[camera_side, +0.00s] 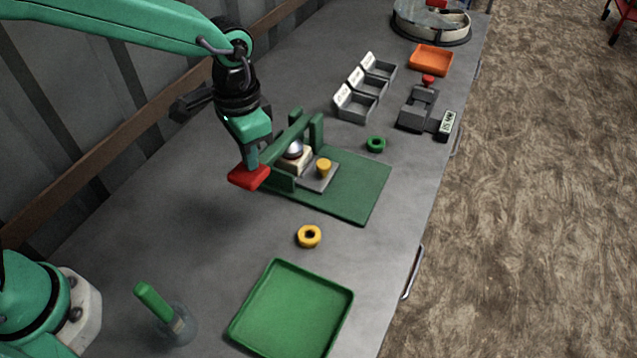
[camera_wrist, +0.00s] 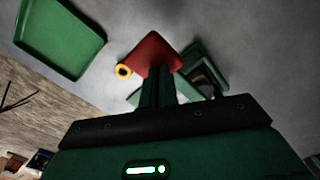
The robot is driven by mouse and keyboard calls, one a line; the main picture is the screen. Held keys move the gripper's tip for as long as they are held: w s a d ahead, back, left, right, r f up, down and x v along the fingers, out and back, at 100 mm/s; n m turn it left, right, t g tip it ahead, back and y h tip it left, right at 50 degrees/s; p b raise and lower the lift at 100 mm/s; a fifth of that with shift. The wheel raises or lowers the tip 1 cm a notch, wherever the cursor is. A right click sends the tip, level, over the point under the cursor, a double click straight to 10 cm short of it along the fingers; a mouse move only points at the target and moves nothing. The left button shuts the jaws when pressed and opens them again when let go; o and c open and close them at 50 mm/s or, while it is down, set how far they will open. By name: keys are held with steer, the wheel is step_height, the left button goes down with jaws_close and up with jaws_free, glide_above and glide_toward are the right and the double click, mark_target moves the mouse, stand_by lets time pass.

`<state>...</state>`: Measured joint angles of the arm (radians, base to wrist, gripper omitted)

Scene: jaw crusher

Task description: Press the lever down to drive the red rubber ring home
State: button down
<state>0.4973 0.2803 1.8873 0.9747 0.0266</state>
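The green press lever (camera_side: 290,137) runs from its post to a red handle (camera_side: 248,177) at the front left; the handle also shows in the wrist view (camera_wrist: 153,49). My gripper (camera_side: 252,163) points down at the red handle, with its fingertips (camera_wrist: 159,74) at or just above it; I cannot tell whether they touch. The fingers look closed together with nothing between them. Under the lever a silver dome (camera_side: 293,149) sits on a cream block (camera_side: 295,162). A yellow peg (camera_side: 323,167) stands on a grey plate. I cannot make out a red rubber ring.
The press stands on a green base (camera_side: 362,190). A yellow ring (camera_side: 308,236), a green ring (camera_side: 376,144) and a green tray (camera_side: 290,312) lie around it. Grey bins (camera_side: 355,106), a grey device (camera_side: 417,108) and an orange tray (camera_side: 431,59) are farther back. A green-handled tool (camera_side: 154,301) stands front left.

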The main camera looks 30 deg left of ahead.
steer(key=shift+f, duration=1.45)
steer(key=shift+r, duration=0.2)
step_height(320, 180, up, 11)
steer(key=shift+f, duration=0.15)
stand_by(1.6)
steer(key=s+a+r+n+t, duration=0.1)
steer(key=s+a+n+t, duration=0.1)
steer(key=s+a, duration=0.5)
steer(key=s+a+r+n+t, duration=0.1)
steer(key=s+a+n+t, duration=0.2)
steer(key=s+a, duration=0.4)
steer(key=shift+s+a+r+n+t, duration=0.3)
steer(key=shift+a+n, duration=0.2)
steer(key=shift+a, duration=2.5)
